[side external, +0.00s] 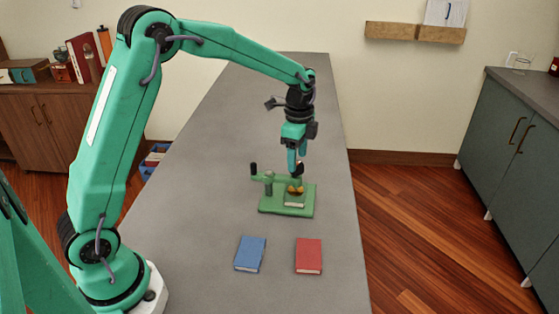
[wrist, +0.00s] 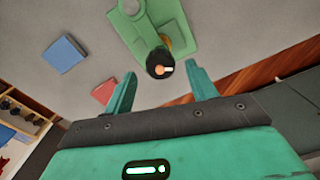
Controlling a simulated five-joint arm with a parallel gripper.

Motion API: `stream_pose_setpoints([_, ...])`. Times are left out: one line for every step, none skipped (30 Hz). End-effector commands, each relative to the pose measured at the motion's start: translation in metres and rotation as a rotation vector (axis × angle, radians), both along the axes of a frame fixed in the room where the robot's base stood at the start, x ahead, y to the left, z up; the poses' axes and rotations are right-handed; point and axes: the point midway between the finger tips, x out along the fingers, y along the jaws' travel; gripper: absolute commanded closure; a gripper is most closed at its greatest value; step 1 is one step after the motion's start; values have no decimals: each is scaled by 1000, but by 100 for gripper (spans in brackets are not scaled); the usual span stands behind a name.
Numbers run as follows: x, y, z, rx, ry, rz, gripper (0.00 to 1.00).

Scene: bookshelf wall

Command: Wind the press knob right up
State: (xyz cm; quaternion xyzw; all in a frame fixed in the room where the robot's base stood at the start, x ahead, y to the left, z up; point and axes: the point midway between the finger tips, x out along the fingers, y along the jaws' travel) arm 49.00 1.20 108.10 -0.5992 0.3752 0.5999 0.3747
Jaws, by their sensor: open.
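The green press (side external: 270,208) stands on the grey table, with a pale book (side external: 294,202) on its base under a brass part (side external: 295,189). Its black knob (side external: 299,169) sits at the top of the screw, right by my fingertips. In the wrist view the round knob (wrist: 158,57) has an orange and white mark on top. My gripper (side external: 293,170) points down over the press. In the wrist view its fingers (wrist: 161,70) are apart, one on each side of the knob, with gaps showing. I cannot tell exactly how far down the fingers reach around it.
A blue book (side external: 250,253) and a red book (side external: 308,255) lie flat in front of the press.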

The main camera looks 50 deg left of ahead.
Motion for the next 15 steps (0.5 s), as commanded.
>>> stream_pose_setpoints([0,0,-6,0,1,0,43])
stream_pose_setpoints([0,0,-8,0,0,0,43])
stream_pose_setpoints([0,0,-11,0,0,0,43])
stream_pose_setpoints([0,0,-13,0,0,0,43])
stream_pose_setpoints([0,0,-15,0,0,0,43])
stream_pose_setpoints([0,0,-17,0,0,0,43])
stream_pose_setpoints([0,0,-18,0,-1,0,43])
stream_pose_setpoints([0,0,-18,0,-1,0,43])
stream_pose_setpoints([0,0,-19,0,-1,0,43])
stream_pose_setpoints([0,0,-19,0,-1,0,43])
stream_pose_setpoints([0,0,-19,0,-1,0,43])
stream_pose_setpoints([0,0,-19,0,-1,0,43])
stream_pose_setpoints([0,0,-19,0,-1,0,43])
stream_pose_setpoints([0,0,-19,0,-1,0,43])
stream_pose_setpoints([0,0,-19,0,-1,0,43])
